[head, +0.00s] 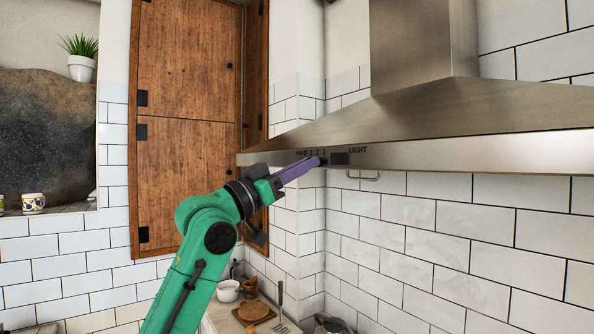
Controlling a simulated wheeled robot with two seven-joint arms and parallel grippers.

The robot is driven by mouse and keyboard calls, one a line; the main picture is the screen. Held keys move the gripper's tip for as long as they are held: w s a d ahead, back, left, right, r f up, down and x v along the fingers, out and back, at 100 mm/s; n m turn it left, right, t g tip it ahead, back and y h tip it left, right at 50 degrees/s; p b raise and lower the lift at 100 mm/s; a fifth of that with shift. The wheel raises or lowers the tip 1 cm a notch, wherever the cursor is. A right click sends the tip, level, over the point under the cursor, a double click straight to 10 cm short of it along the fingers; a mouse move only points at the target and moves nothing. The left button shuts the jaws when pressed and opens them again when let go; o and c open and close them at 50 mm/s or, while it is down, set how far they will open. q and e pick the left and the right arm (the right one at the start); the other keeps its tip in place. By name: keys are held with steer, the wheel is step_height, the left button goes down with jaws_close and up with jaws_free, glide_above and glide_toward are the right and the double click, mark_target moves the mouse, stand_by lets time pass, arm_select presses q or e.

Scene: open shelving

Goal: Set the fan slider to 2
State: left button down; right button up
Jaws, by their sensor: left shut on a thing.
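The range hood (450,155) is brushed metal and hangs at the upper right. On the left part of its front edge is the fan scale with the marks 0, 1, 2 and 3, and a dark button labelled LIGHT (340,158) is just right of it. My left gripper (319,161) has purple fingers and reaches from the lower left to the front edge, just below the mark 3. It is shut on the fan slider, whose small knob is mostly hidden by the fingertips. The slider's exact setting cannot be read. My right gripper is not in view.
A metal rail (364,177) hangs under the hood. Wooden cabinet doors (185,130) stand behind my arm on the left. A counter below holds a white pot (228,291), wooden boards and utensils. Space in front of the hood is free.

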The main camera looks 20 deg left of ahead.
arm_select(q)
steer(key=c, duration=0.9)
jaws_free()
steer(key=shift+w+a, duration=0.1)
steer(key=shift+a, duration=0.05)
steer(key=b+v, duration=0.9)
steer(key=v, duration=0.5)
steer(key=shift+s+f, duration=0.1)
steer(key=shift+s, duration=0.15)
